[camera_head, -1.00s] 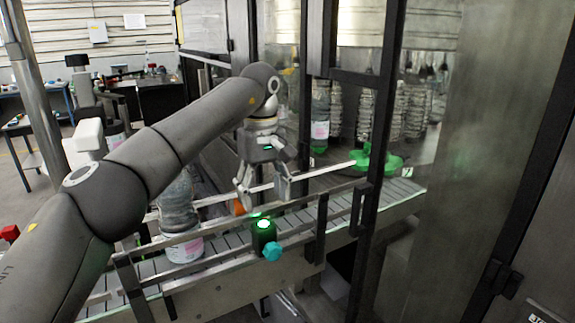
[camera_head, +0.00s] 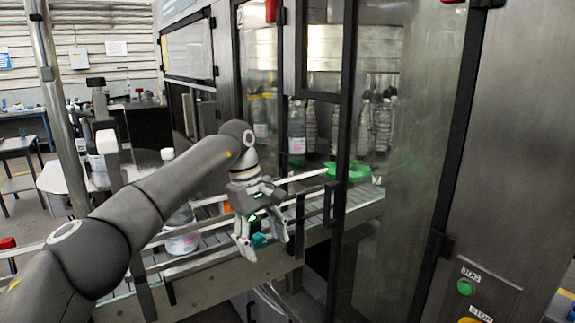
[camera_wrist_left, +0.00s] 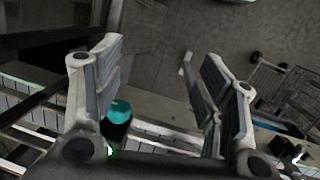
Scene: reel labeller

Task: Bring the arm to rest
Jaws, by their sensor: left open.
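My left arm comes in from the left in the head view. Its gripper (camera_head: 262,250) points down in front of the conveyor's near rail, open and empty. In the left wrist view the two fingers (camera_wrist_left: 160,90) stand wide apart with nothing held between them. A teal knob (camera_head: 260,240) shows just behind the fingers in the head view, and it also shows near the left finger in the left wrist view (camera_wrist_left: 119,110). I cannot tell whether the gripper touches it. My right gripper is in neither view.
A clear bottle (camera_head: 182,232) stands on the conveyor (camera_head: 215,240), left of the gripper. The machine's dark door frame (camera_head: 345,160) and a green star wheel (camera_head: 348,171) are to the right. A green button (camera_head: 465,287) sits on the right panel. Floor shows below the gripper in the wrist view.

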